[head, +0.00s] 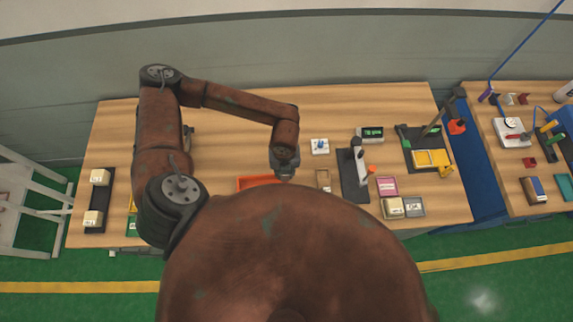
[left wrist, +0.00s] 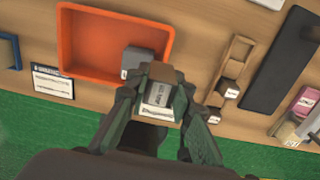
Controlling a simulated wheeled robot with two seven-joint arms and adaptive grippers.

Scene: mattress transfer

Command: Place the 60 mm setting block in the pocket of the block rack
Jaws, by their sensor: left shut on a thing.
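My left gripper (head: 285,172) hangs over the bench beside the orange tray. In the left wrist view the gripper (left wrist: 160,98) is shut on a labelled block (left wrist: 161,94) with a grey face; the print is too small to read, so I cannot confirm its size. A wooden block rack (left wrist: 239,50) lies to the right of the held block, apart from it. It also shows in the head view (head: 323,175). A dark block (left wrist: 229,91) sits in the rack, and another (left wrist: 213,119) is at its near end. My right gripper is not in view.
The orange tray (left wrist: 73,42) lies left of the rack with a grey block (left wrist: 136,60) inside. A dark stand base (left wrist: 281,66) lies right of the rack. A printed card (left wrist: 53,82) lies near the bench edge. Bare wood separates tray and rack.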

